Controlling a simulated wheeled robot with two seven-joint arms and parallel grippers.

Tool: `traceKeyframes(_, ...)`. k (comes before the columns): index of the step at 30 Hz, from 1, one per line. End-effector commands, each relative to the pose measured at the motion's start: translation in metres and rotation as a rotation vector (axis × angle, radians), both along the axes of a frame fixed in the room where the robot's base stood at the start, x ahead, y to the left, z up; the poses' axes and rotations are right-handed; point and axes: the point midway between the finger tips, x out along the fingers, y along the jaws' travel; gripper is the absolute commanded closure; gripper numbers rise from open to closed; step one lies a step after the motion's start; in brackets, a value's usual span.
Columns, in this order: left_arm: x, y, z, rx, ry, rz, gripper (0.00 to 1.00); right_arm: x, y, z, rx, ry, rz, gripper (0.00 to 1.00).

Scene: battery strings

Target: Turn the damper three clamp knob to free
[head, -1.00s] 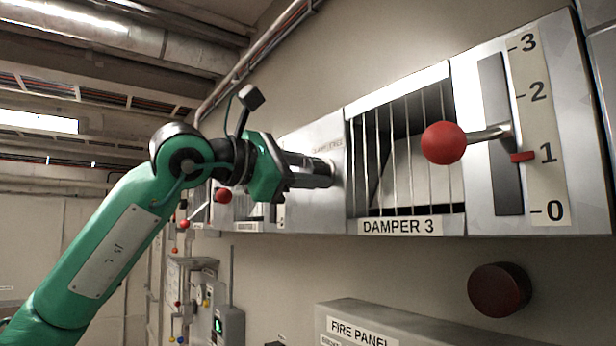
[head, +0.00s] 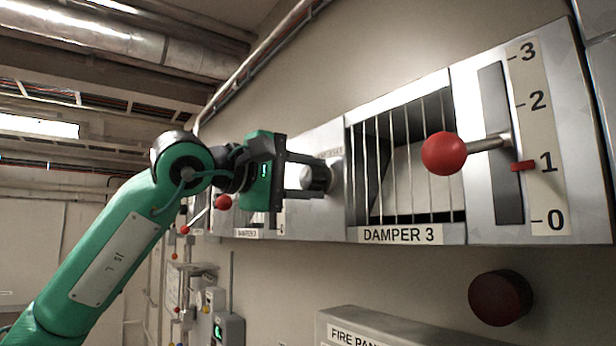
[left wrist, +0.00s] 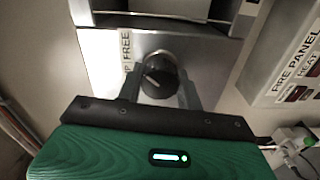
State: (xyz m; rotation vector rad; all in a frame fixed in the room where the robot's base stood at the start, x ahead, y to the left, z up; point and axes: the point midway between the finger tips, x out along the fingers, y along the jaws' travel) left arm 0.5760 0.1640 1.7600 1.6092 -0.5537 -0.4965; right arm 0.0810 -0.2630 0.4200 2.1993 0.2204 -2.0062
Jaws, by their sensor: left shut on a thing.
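The clamp knob (head: 316,178) sits on the grey panel (head: 335,140) just left of the grille marked DAMPER 3. In the left wrist view the knob (left wrist: 159,76) is round and dark with a pale pointer line, and the word FREE (left wrist: 126,45) is printed beside it. My left gripper (head: 318,178) is shut on the knob, with one finger on each side of it. The damper three lever has a red ball (head: 444,153) and stands near the 1 mark of its scale (head: 540,130). My right gripper is not in view.
A dark red round button (head: 499,298) is on the wall below the damper box. The fire panel (head: 390,325) juts out at the bottom. More red-ball levers (head: 223,202) are farther left along the wall, behind my left gripper.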

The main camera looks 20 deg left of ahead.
Motion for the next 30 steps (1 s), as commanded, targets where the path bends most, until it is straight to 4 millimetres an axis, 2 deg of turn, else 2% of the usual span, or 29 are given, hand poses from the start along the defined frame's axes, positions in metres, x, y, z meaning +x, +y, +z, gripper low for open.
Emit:
traceKeyframes(9,0.0001,-0.0006,-0.0007,0.074,-0.056,-0.001,0.86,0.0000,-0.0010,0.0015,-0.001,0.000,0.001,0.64)
traceKeyframes(23,0.0001,-0.0007,-0.0014,0.086,-0.063,-0.001,0.86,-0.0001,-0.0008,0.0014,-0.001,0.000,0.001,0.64)
traceKeyframes(24,0.0001,-0.0007,-0.0015,0.086,-0.063,-0.001,0.60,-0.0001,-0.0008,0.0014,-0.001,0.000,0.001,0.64)
traceKeyframes(27,0.0002,-0.0006,-0.0012,0.086,-0.063,-0.001,0.43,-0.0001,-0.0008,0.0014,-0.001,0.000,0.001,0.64)
traceKeyframes(30,0.0001,-0.0005,-0.0010,0.084,-0.063,-0.001,0.43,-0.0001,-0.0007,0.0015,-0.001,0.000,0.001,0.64)
